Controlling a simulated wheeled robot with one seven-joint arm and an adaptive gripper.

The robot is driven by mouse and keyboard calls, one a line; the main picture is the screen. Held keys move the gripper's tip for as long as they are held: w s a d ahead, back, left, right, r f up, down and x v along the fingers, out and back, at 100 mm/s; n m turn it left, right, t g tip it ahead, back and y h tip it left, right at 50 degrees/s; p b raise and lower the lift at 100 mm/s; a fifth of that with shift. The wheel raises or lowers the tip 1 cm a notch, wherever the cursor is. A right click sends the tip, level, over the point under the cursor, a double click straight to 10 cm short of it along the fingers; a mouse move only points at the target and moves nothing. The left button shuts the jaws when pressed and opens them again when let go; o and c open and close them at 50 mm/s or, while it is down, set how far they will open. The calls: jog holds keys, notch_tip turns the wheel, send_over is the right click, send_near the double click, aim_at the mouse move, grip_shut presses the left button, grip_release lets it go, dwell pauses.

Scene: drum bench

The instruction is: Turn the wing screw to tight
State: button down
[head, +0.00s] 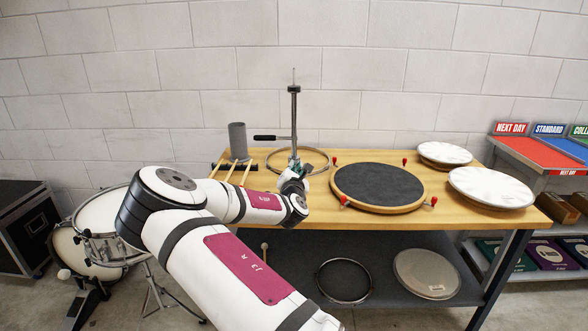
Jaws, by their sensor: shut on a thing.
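A dark upright stand (294,120) with a thin rod on top rises from the wooden bench, with a black-handled bar (266,138) sticking out to its left. My gripper (293,167) is at the lower part of this stand, just above the bench top, and looks shut on the wing screw there. The wing screw itself is hidden behind my gripper and wrist, so how far it is turned cannot be seen. The fingertips are small and partly covered by my wrist.
On the bench (460,215) are a metal hoop (318,157), a grey cup (238,141), several drumsticks (229,171), a round dark pad (377,184) and two white drumheads (490,186). A drum kit (95,225) stands on the left floor.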

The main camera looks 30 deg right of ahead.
jog(key=shift+a+f+m+b, duration=0.15)
jog(key=shift+m+b, duration=0.9)
jog(key=shift+m, duration=3.55)
jog(key=shift+d+f+m+b, duration=0.2)
jog(key=shift+m+b, duration=0.85)
jog(key=shift+m, duration=3.55)
jog(key=shift+a+f+m+b, duration=0.25)
jog(key=shift+m+b, duration=0.8)
jog(key=shift+m, duration=3.55)
jog(key=shift+d, duration=0.1)
jog(key=c, duration=1.7)
grip_release()
